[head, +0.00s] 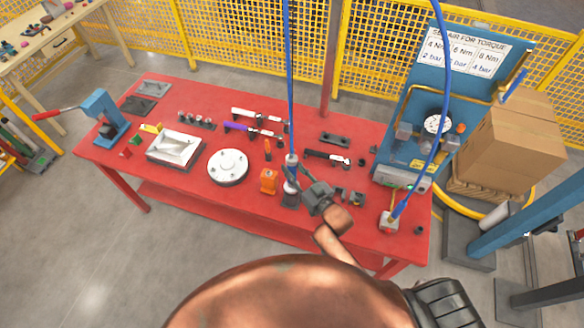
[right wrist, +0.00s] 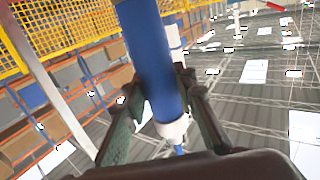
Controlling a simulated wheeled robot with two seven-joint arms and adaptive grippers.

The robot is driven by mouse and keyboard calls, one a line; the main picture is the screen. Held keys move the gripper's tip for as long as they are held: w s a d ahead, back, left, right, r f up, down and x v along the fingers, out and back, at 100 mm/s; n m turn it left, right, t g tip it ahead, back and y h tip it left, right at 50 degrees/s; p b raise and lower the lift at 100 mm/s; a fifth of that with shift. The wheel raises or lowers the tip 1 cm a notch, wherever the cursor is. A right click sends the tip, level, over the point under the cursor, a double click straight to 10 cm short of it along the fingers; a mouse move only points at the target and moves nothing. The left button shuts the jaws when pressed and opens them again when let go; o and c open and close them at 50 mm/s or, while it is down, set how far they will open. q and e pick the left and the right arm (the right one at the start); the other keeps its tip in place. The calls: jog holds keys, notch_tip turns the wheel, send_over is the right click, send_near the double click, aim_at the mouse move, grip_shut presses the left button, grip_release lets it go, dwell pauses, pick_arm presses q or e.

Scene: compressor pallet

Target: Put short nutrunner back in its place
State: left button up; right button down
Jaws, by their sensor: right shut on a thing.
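The short nutrunner (head: 291,182) stands about upright at the front middle of the red table, with a blue hose (head: 290,80) running up from its grey top. A dark base (head: 290,201) shows at its foot; I cannot tell whether the tool is seated in it. My right gripper (head: 302,182) comes from the right and is shut on the nutrunner. In the right wrist view, the tool's blue body (right wrist: 150,55) with a white collar (right wrist: 173,128) lies between the two fingers (right wrist: 160,105). My left gripper is not in view.
An orange block (head: 268,180) stands just left of the tool on the red table (head: 215,205). Small dark parts (head: 357,198) lie to the right. A round white flange (head: 228,166) is further left. Another blue hose hangs by a pale block (head: 389,221) at the right corner.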

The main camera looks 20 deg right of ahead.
jog(key=shift+f, duration=0.15)
jog(key=c, duration=1.6)
grip_release()
jog(key=shift+f, duration=0.1)
jog(key=shift+o, duration=0.5)
jog(key=shift+f, duration=0.3)
jog(key=shift+s, duration=0.1)
jog(key=v, duration=1.2)
jog(key=shift+r, duration=0.3)
